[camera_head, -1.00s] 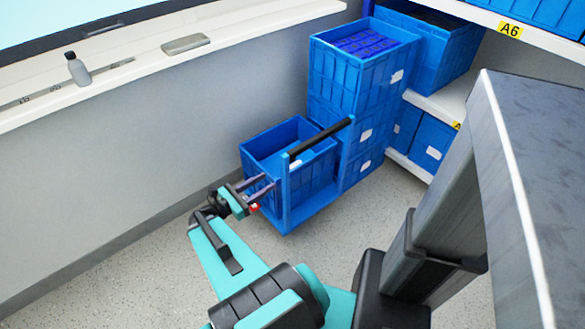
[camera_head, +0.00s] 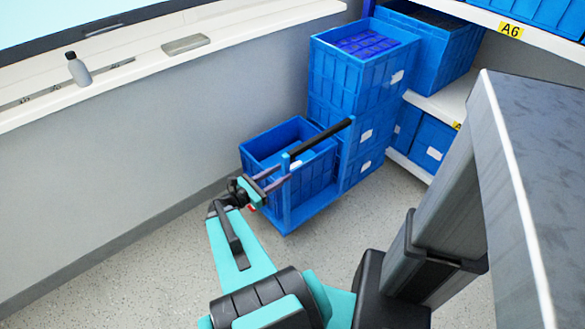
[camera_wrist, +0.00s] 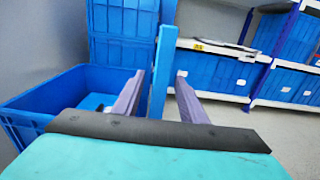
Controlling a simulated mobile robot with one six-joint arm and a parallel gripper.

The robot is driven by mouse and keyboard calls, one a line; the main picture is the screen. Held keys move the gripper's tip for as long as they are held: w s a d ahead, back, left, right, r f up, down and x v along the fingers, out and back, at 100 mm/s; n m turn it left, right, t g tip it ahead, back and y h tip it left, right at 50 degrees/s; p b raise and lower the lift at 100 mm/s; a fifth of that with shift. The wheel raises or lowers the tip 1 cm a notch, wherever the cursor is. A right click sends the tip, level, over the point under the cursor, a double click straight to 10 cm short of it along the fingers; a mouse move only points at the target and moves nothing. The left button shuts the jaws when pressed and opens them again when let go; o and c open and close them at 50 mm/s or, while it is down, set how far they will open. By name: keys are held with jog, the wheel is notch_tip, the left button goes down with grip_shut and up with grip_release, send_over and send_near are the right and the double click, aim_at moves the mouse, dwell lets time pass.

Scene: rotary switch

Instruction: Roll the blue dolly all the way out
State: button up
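The blue dolly (camera_head: 314,208) stands on the floor by the wall, carrying a blue crate (camera_head: 308,178). Its black handle bar (camera_head: 322,138) spans two blue uprights. My gripper (camera_head: 287,174) is at the near upright, below the left end of the bar. In the wrist view, the blue upright (camera_wrist: 160,75) appears between the two purple fingers, left of the gap's middle at its lower part. The fingers are spread, with a visible gap to the right of the upright. Whether the left finger touches it I cannot tell.
A stack of blue crates (camera_head: 335,88) stands behind the dolly. A white shelf (camera_head: 445,103) with more crates is to the right. The grey wall with a white ledge (camera_head: 130,70) runs along the left. The floor (camera_head: 150,262) in front of the dolly is clear.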

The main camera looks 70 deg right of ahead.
jog(key=x, duration=0.6)
jog(key=shift+s+d, duration=0.2)
jog(key=shift+d, duration=0.15)
